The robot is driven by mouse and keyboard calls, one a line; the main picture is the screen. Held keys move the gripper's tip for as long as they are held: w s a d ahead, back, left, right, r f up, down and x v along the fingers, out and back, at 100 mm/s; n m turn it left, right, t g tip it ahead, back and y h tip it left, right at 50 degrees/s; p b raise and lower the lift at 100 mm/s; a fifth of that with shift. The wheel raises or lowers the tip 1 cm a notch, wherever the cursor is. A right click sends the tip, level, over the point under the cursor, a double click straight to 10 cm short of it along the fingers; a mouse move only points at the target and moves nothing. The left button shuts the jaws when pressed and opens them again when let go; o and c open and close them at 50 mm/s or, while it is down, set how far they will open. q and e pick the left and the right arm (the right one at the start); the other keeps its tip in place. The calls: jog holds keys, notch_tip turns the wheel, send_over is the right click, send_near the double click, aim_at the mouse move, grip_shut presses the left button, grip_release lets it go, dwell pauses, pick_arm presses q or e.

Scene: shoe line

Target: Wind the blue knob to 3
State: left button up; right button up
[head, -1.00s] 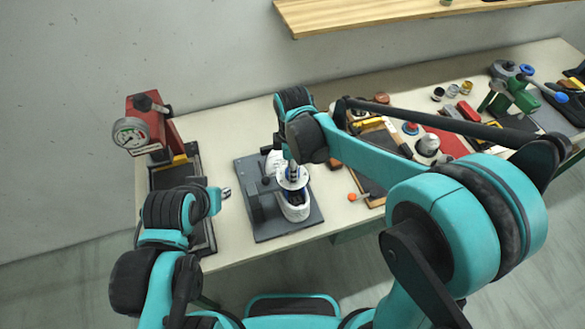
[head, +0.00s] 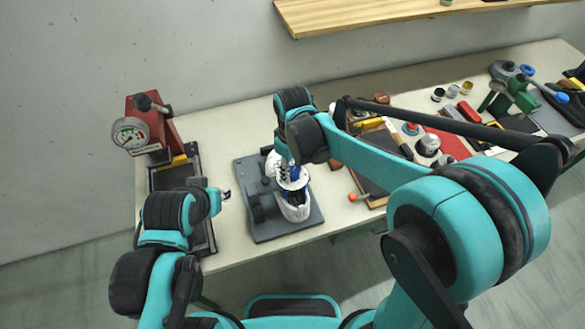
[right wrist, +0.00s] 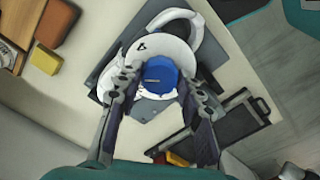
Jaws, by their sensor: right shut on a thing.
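The blue knob (right wrist: 161,75) sits on a white round dial plate (right wrist: 172,47) in the right wrist view. In the head view the blue knob (head: 294,172) shows as a small patch above the white dial. My right gripper (right wrist: 158,82) reaches down from above, with one finger on each side of the knob, and is shut on it. A white shoe (head: 294,208) is under the dial on a grey stand (head: 262,228). My left gripper (head: 226,194) is left of the stand, away from the knob; its jaws are too small to read.
Tools, jars and a green vise (head: 520,97) crowd the right of the bench. A wooden shelf (head: 350,14) hangs above.

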aim_at(295, 172)
dwell(0.3)
jog(key=o, duration=1.2)
jog(key=shift+c, duration=0.2)
notch_tip(295, 172, up, 12)
jog(key=s+d+f+m+t+b, duration=0.3)
jog(key=s+d+f+m+b, duration=0.2)
jog(key=d+f, duration=0.2)
jog(key=s+d+f+m+t+b, duration=0.4)
jog(key=d+f, duration=0.4)
jog(key=d, duration=0.2)
jog(key=shift+s+f+m+b, duration=0.3)
jog(key=shift+s+m+b, duration=0.2)
jog(key=shift+s+b, duration=0.4)
